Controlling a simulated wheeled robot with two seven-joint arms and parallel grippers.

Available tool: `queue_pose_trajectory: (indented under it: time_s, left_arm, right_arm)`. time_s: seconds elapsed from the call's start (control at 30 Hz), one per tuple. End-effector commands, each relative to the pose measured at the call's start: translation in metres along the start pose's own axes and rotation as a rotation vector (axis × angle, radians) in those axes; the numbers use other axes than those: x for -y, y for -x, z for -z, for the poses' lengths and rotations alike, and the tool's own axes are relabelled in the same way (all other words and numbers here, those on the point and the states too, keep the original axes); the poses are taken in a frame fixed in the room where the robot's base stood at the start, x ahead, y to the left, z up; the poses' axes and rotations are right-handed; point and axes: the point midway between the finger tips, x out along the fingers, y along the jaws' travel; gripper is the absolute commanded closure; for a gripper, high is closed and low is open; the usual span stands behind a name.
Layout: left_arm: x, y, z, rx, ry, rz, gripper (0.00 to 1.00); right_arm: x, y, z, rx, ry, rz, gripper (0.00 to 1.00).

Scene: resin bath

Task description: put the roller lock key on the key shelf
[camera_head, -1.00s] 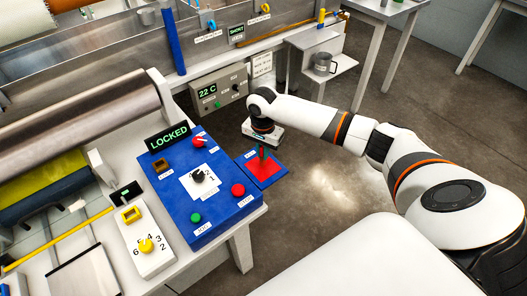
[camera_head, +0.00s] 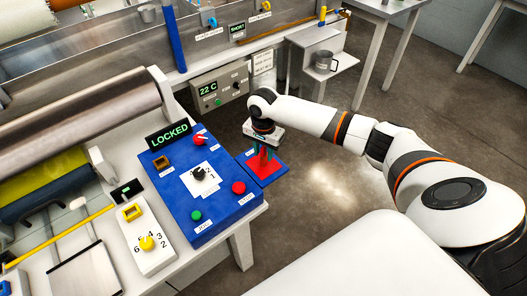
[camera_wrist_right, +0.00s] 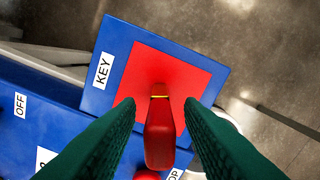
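The red roller lock key (camera_wrist_right: 160,135) stands on the red pad of the key shelf (camera_wrist_right: 116,50), a blue plate labelled KEY. The shelf also shows in the head view (camera_head: 264,182), beside the blue control panel. My right gripper (camera_wrist_right: 160,101) is open, with one green finger on each side of the key and a visible gap to both. In the head view the right gripper (camera_head: 264,158) is over the shelf, and the key is hard to make out between its fingers. My left gripper is not in view.
The blue control panel (camera_head: 178,207) with knobs and buttons lies left of the shelf, with a LOCKED display (camera_head: 169,135) behind it. A grey box reading 22 C (camera_head: 219,90) is behind the shelf. Open floor lies to the right.

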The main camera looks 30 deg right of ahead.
Motion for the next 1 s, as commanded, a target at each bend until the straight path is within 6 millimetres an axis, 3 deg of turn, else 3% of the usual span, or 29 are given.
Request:
queue_pose_trajectory:
  time_s: [0.53, 0.73, 1.0]
  left_arm:
    - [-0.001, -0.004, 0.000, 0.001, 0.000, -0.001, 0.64]
    - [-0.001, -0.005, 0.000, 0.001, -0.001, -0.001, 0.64]
    - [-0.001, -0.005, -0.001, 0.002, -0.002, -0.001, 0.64]
  right_arm:
    - [-0.001, 0.102, 0.000, 0.000, 0.000, -0.004, 0.66]
    - [-0.001, 0.117, 0.000, 0.000, 0.000, -0.001, 0.66]
    - [0.000, 0.119, 0.000, -0.001, 0.000, -0.001, 0.66]
